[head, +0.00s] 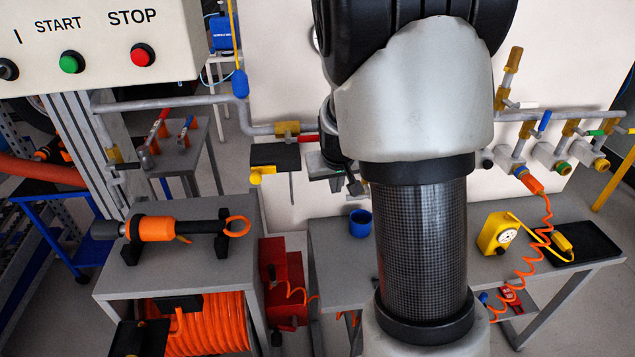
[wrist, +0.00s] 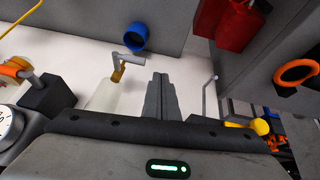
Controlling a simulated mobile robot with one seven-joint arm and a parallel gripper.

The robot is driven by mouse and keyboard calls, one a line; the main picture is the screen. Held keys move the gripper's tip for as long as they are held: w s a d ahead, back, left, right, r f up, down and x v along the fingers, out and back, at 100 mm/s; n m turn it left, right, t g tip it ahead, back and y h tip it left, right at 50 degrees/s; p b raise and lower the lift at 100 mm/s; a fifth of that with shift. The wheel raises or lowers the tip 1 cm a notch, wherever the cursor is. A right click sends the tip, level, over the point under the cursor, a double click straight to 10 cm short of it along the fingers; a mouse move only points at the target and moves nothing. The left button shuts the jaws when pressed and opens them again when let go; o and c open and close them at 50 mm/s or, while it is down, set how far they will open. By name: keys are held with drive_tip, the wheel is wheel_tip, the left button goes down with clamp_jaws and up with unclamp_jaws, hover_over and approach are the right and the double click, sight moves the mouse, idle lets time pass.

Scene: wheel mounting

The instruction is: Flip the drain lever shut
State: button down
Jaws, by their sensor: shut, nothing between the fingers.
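In the wrist view a pale, translucent bowl (wrist: 104,97) has a brass fitting (wrist: 118,74) at its end. A grey bent lever (wrist: 128,58) is on that fitting; it looks like the drain lever, and it sticks out sideways from the bowl's axis. My gripper (wrist: 161,78) is shut and empty, its dark fingers together. In the picture the fingers are just right of the lever and bowl, with a visible gap. In the head view my arm covers the lever and most of the gripper.
A blue cup (head: 360,224) stands on the grey bench behind my arm. A thin rod (wrist: 210,97) and a yellow knob (wrist: 261,127) are right of my fingers in the wrist view. A grey pipe (head: 180,102) with valves runs along the pale wall panel. A red box (head: 285,277) is below.

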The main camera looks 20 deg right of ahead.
drive_tip(key=s+a+r, duration=0.1)
drive_tip(key=a+r, duration=0.1)
drive_tip(key=a, duration=0.3)
drive_tip(key=shift+s+a+r+p, duration=0.2)
drive_tip(key=shift+s+r+p, duration=0.2)
drive_tip(key=shift+p, duration=0.05)
drive_tip(key=s+a+r+n+y+p, duration=0.1)
drive_tip(key=s+a+r, duration=0.2)
drive_tip(key=s+r, duration=0.5)
drive_tip(key=s+a+r+y+p, duration=0.1)
drive_tip(key=s+a+r, duration=0.2)
drive_tip(key=s+r, duration=0.6)
drive_tip(key=s, duration=0.7)
drive_tip(key=shift+a+n, duration=0.15)
drive_tip(key=shift+n, duration=0.25)
